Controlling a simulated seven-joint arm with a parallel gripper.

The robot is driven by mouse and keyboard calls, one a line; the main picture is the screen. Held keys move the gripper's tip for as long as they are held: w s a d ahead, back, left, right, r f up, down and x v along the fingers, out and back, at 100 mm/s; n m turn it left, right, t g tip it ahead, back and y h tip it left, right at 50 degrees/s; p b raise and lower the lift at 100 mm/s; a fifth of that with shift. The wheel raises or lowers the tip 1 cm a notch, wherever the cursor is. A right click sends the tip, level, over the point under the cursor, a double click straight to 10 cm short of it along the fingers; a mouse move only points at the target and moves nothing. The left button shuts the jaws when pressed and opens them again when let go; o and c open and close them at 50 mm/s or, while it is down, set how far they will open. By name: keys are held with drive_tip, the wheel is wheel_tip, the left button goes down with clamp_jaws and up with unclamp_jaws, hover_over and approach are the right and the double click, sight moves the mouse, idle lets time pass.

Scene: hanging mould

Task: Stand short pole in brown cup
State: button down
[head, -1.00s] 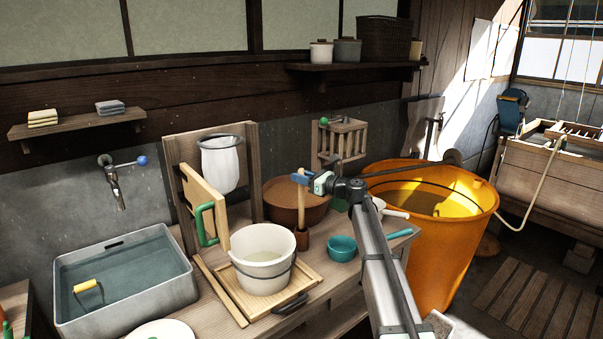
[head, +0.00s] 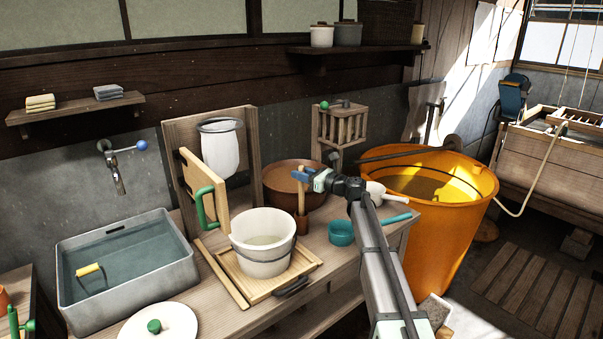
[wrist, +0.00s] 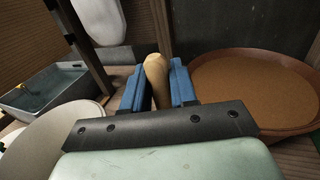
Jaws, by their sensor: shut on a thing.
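The short pole (head: 301,203) is a light wooden rod standing about upright. Its lower end goes down into the small brown cup (head: 302,227) on the bench; whether it touches the cup's bottom is hidden. My gripper (head: 302,175) is shut on the pole near its top, directly above the cup. In the wrist view the pole's rounded top (wrist: 156,75) shows between the blue fingers (wrist: 158,92). The cup is not visible in the wrist view.
A white pail (head: 262,262) stands left of the cup, with a wide brown bowl (head: 276,182) behind. A teal cup (head: 341,233) and a white ladle (head: 385,193) lie to the right. The orange tub (head: 440,245) stands beyond the bench's right end.

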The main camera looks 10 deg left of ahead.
drive_tip(key=c, duration=0.8)
unclamp_jaws()
drive_tip(key=v, duration=1.3)
drive_tip(key=shift+s+d, duration=0.2)
drive_tip(key=shift+d, duration=0.15)
